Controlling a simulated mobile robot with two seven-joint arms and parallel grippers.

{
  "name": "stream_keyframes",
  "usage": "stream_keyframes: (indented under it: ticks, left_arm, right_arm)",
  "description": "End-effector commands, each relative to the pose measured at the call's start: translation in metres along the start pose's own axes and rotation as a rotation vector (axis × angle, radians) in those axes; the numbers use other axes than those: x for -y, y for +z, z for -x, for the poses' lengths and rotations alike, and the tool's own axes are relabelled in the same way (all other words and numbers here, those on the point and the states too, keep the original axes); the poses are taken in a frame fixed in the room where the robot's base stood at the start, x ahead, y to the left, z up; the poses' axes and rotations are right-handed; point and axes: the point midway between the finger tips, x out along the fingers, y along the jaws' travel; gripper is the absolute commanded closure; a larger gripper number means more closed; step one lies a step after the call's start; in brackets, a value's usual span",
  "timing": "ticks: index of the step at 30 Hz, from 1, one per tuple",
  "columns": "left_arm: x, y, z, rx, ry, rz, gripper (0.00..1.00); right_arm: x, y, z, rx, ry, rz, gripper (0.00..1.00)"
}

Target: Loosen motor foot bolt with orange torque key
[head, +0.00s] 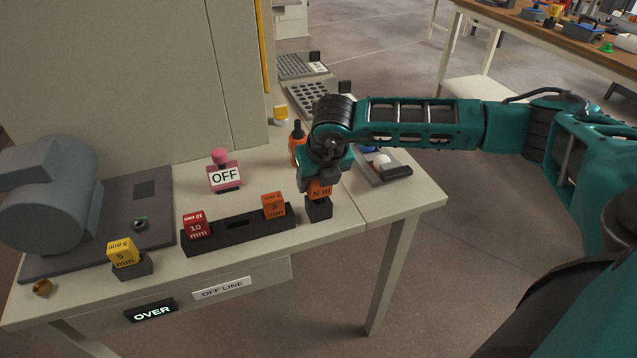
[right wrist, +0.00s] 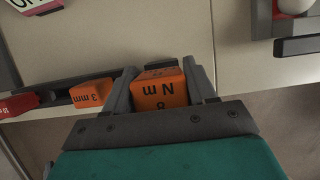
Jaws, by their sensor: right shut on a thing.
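The orange torque key (head: 320,190), a block marked "N m", sits at a small dark holder (head: 319,210) near the bench's front edge. My right gripper (head: 322,180) comes down on it from above and is shut on it. In the right wrist view the torque key (right wrist: 160,92) shows between the two fingers of my right gripper (right wrist: 163,82). I cannot tell whether it is still seated in its holder. The grey motor (head: 50,195) stands on a dark base plate (head: 90,245) at the left. A small bolt-like part (head: 139,224) shows on that plate. My left gripper is not in view.
A black rack (head: 240,232) holds a red 10 mm key (head: 197,226) and an orange 3 mm key (head: 274,205). A yellow 5 mm key (head: 123,253) stands in front of the plate. A pink OFF sign (head: 225,176) and an orange bottle (head: 297,145) stand behind.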

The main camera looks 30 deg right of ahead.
Motion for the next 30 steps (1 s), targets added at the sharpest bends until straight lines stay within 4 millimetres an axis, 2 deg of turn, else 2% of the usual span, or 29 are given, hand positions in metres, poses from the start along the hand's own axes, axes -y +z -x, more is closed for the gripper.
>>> stream_keyframes:
  ticks: [3,11,17,23,30]
  left_arm:
    - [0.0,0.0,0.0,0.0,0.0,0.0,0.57]
    - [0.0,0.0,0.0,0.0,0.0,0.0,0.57]
    - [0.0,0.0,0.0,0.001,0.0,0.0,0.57]
    - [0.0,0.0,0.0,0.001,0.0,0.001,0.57]
    - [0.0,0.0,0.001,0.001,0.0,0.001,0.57]
  right_arm:
    - [0.0,0.001,0.001,0.002,0.0,-0.001,0.82]
    - [0.0,0.002,0.002,0.003,0.0,-0.001,0.82]
    - [0.0,0.008,0.017,0.004,0.002,-0.001,0.82]
    - [0.0,0.023,0.051,0.007,0.003,-0.001,0.82]
    - [-0.001,0.047,0.11,0.008,0.004,-0.001,0.82]
